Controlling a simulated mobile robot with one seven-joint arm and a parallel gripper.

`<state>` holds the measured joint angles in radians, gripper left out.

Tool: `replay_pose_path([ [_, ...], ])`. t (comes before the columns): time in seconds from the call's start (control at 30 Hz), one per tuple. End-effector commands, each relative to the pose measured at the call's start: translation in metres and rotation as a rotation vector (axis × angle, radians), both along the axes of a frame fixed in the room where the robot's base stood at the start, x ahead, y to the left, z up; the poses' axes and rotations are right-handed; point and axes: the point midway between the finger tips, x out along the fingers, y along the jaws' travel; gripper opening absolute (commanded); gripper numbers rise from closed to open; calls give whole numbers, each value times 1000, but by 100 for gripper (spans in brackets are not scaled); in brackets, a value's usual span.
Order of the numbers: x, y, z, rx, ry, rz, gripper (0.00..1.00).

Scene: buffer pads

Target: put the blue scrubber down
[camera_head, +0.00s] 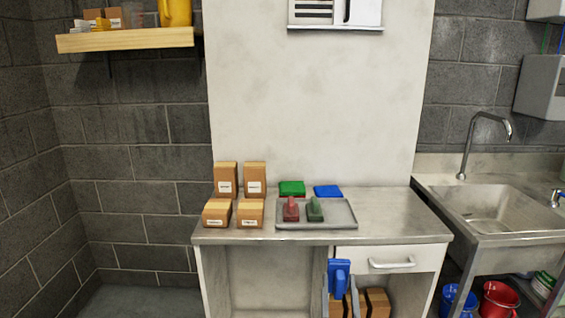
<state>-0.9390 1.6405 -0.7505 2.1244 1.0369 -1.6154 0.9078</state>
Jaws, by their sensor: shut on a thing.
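A blue scrubber (339,272) shows at the bottom of the view, in front of the counter's open lower right part. My gripper (340,291), only partly seen at the lower edge, is shut on it. The scrubber is below counter-top height in the picture. A grey tray (342,226) on the steel counter (390,212) holds a red scrubber (291,210) and a dark green scrubber (315,210), side by side in its left and middle part. Behind the tray lie a green pad (292,188) and a blue pad (328,191).
Several cardboard boxes (250,213) stand left of the tray. More boxes (377,303) are under the drawer (390,260). A sink (495,208) is at the right, with blue and red buckets (499,300) below. The tray's right part and the counter's right end are clear.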

Motion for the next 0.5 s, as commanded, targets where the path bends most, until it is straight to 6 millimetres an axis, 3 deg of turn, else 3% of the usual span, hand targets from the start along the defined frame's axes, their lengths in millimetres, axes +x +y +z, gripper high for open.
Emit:
replay_pose_path([
  [0.2,-28,10,14,-4,1,85,29],
  [0.5,-23,-11,9,6,-1,1,29],
])
